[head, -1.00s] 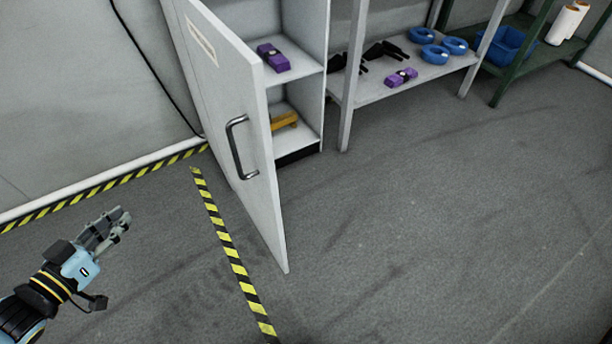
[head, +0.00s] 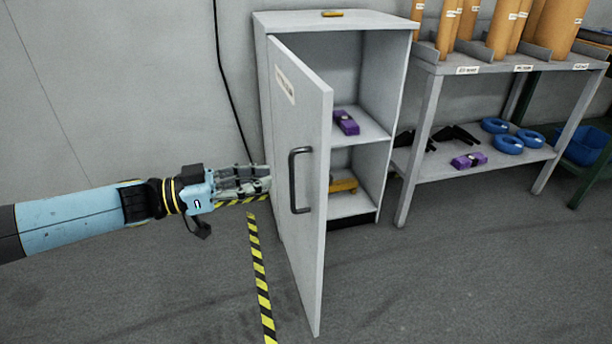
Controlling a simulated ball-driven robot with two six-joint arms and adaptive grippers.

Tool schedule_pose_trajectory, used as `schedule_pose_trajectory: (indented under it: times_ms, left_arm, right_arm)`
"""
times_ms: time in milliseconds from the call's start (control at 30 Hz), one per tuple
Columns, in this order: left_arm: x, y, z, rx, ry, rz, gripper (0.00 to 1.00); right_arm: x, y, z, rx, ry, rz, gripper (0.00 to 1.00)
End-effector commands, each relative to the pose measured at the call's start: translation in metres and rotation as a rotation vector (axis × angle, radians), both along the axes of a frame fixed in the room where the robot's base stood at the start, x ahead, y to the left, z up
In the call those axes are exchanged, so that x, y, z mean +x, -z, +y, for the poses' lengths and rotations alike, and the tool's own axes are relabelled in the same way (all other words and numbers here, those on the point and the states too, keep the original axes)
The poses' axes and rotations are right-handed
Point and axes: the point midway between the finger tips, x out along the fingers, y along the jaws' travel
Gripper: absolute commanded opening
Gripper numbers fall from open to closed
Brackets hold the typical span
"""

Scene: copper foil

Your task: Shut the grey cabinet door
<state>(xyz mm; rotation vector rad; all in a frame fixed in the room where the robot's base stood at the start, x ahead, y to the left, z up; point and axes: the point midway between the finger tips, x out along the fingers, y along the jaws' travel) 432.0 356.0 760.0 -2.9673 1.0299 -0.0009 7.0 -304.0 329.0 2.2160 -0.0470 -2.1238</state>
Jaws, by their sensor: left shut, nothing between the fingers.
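The grey cabinet (head: 330,22) stands against the wall in the head view. Its door (head: 312,245) is wide open, swung out toward me on its left side. A dark handle (head: 293,182) is on the face of the door that is turned to the left. My left gripper (head: 268,180) comes in from the left with its fingers shut and empty. Its tips lie just left of the handle in the picture, pointing toward the door; whether they touch the door I cannot tell. My right gripper is out of view.
Inside the cabinet are a purple item (head: 346,123) and a yellow item (head: 343,185). A shelf rack (head: 430,120) with brown cylinders and blue rings (head: 508,144) stands to the right. Striped tape (head: 262,285) runs along the floor left of the door. The floor at front right is clear.

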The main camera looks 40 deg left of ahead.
Motion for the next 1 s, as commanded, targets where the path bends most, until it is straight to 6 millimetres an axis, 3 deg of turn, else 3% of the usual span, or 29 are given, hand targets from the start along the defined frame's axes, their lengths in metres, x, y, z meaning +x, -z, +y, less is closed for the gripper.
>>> schedule_pose_trajectory:
  times_ms: [200, 400, 1000]
  left_arm:
    - [0.037, 0.000, -0.029, -0.005, -0.001, -0.003, 0.00]
    - [0.060, 0.001, -0.047, -0.003, -0.002, 0.000, 0.00]
    - [0.068, 0.000, -0.054, -0.001, -0.004, 0.001, 0.00]
  right_arm:
    - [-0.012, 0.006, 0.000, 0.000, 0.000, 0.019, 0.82]
    - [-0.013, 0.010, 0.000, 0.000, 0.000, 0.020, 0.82]
    - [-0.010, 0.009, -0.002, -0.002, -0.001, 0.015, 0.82]
